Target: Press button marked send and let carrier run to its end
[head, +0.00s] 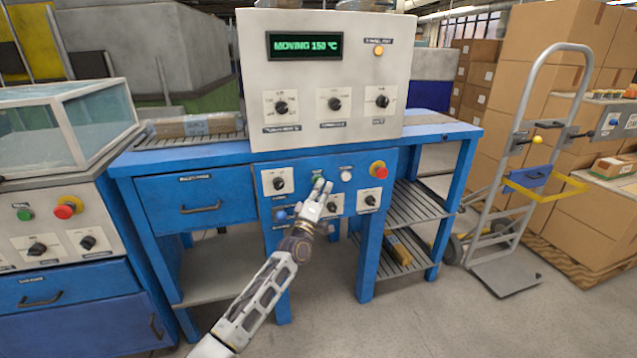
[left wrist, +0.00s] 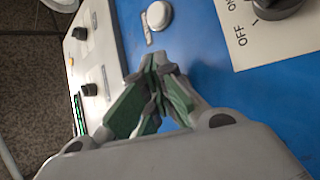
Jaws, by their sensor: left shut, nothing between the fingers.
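My left gripper (head: 320,188) is shut and empty at the blue front panel (head: 300,168) of the machine, close in front of a green button (head: 318,176). I cannot tell whether it touches it. A white round button (head: 346,174) sits just right of it and also shows past the fingertips in the left wrist view (left wrist: 158,15). The button labels are too small to read, so I cannot tell which is marked send. The display (head: 306,45) reads "MOVING 150 °C". I cannot make out the carrier for certain. My right gripper is not in view.
A red button (head: 378,169) and several knobs share the panel. A wrapped block (head: 196,124) lies on rails at the left. A second machine with a red button (head: 66,209) stands left. A hand truck (head: 515,190) and cartons stand right. The floor in front is clear.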

